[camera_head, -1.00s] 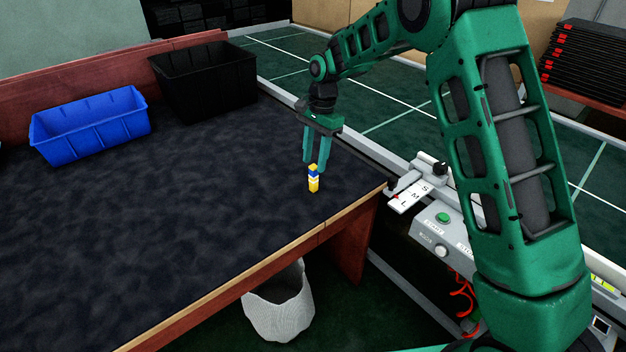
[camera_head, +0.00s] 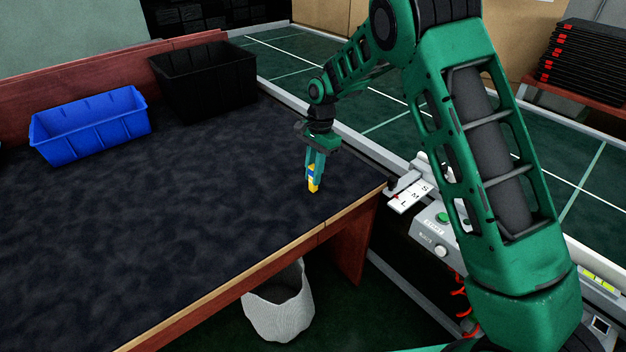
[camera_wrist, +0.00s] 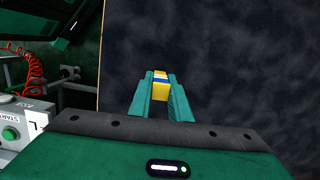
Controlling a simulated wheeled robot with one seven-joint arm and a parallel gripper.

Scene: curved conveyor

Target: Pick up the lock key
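The lock key appears to be a small upright block with yellow, blue and white bands (camera_head: 313,186). It stands on the dark tabletop near the right front corner. My gripper (camera_head: 315,168) is directly above it with its teal fingers pointing down, one on each side of its upper part. In the wrist view, the block (camera_wrist: 160,88) sits between the two fingertips (camera_wrist: 160,80), and both appear to touch it. Its upper part is partly hidden by the fingers in the head view.
A blue bin (camera_head: 90,125) and a black bin (camera_head: 203,80) stand at the back of the table (camera_head: 160,240). A conveyor (camera_head: 400,90) with a control box (camera_head: 437,235) runs along the right. A pale wastebasket (camera_head: 280,308) is below the front edge.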

